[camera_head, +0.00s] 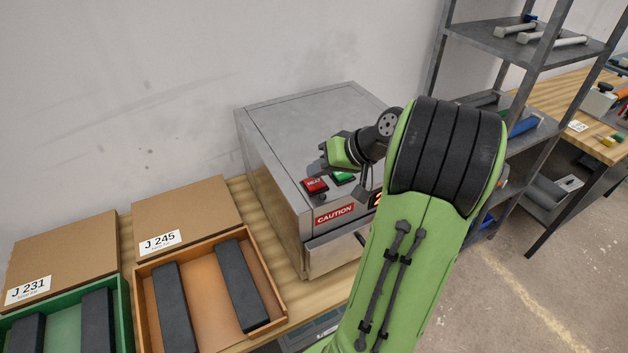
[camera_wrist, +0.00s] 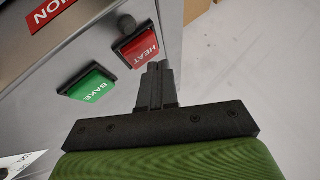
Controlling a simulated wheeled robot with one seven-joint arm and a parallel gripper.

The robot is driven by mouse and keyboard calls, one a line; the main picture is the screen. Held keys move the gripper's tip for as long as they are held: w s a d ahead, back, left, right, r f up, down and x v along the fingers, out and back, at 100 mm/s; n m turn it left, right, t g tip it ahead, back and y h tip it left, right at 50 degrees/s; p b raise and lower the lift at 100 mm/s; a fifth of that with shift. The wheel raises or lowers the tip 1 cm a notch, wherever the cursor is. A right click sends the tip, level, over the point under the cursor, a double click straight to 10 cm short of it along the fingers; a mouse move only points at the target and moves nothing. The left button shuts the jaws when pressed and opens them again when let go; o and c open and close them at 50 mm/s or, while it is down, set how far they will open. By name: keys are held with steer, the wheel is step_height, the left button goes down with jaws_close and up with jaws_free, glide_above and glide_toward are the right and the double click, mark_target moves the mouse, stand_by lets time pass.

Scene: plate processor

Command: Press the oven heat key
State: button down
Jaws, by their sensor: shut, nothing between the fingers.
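My gripper (camera_wrist: 157,68) is shut and empty. In the wrist view its fingertips are right at the lower edge of the HEAT key; I cannot tell whether they touch it. In the head view my arm hides the right part of the oven front.
An orange tray (camera_head: 278,283) and a green tray (camera_head: 127,310) with dark blocks stand left of the oven on the wooden bench. A metal shelf (camera_head: 490,45) stands to the right. A red CAUTION label (camera_head: 334,214) is below the keys.

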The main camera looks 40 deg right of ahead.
mark_target(319, 183)
steer(key=shift+f, duration=0.1)
stand_by(0.3)
steer(key=shift+f+b, duration=0.3)
steer(key=shift+f, duration=0.25)
steer(key=shift+r, duration=0.1)
steer(key=shift+r+p, duration=0.55)
steer(key=shift+r, duration=0.05)
step_height(319, 183, up, 6)
steer(key=p, duration=0.5)
steer(key=shift+p, duration=0.35)
